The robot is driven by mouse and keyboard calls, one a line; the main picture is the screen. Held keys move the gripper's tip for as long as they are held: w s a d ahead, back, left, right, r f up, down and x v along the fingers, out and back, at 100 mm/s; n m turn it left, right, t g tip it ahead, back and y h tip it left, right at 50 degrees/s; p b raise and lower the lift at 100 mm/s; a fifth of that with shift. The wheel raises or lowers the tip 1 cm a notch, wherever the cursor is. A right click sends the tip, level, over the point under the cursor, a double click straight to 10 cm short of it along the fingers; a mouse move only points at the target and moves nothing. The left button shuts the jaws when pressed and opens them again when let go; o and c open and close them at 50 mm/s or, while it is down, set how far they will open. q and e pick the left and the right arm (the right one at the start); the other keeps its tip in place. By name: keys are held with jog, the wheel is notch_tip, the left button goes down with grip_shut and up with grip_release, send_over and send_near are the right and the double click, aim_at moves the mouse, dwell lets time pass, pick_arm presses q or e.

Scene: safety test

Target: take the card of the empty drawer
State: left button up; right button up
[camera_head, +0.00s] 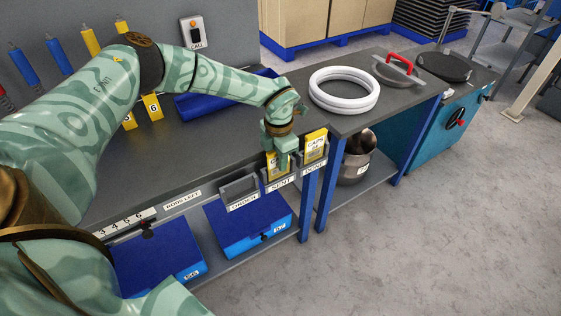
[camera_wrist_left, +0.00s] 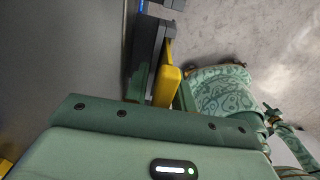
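A yellow card (camera_head: 274,168) stands in the grey holder labelled SENT at the bench's front edge. A second yellow card, CAPS M (camera_head: 314,145), stands in the holder to its right. My left gripper (camera_head: 282,152) is down at the SENT card and partly hides it. In the left wrist view the yellow card (camera_wrist_left: 166,86) and dark holder lie between my two spread fingers (camera_wrist_left: 160,90); the far finger has a gap to the card. The ORDER holder (camera_head: 239,189) shows no card. Two blue drawers (camera_head: 158,258) sit below the bench; their contents cannot be told. My right gripper is out of view.
Yellow cards 5 (camera_head: 129,121) and 6 (camera_head: 153,106) stand at the back of the bench (camera_head: 190,150). A blue tray (camera_head: 210,100) is behind my forearm. White rings (camera_head: 344,90) and a red-handled item (camera_head: 398,68) lie on the right-hand bench.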

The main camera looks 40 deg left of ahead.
pick_arm(q)
jog(key=shift+r, duration=0.2)
grip_shut()
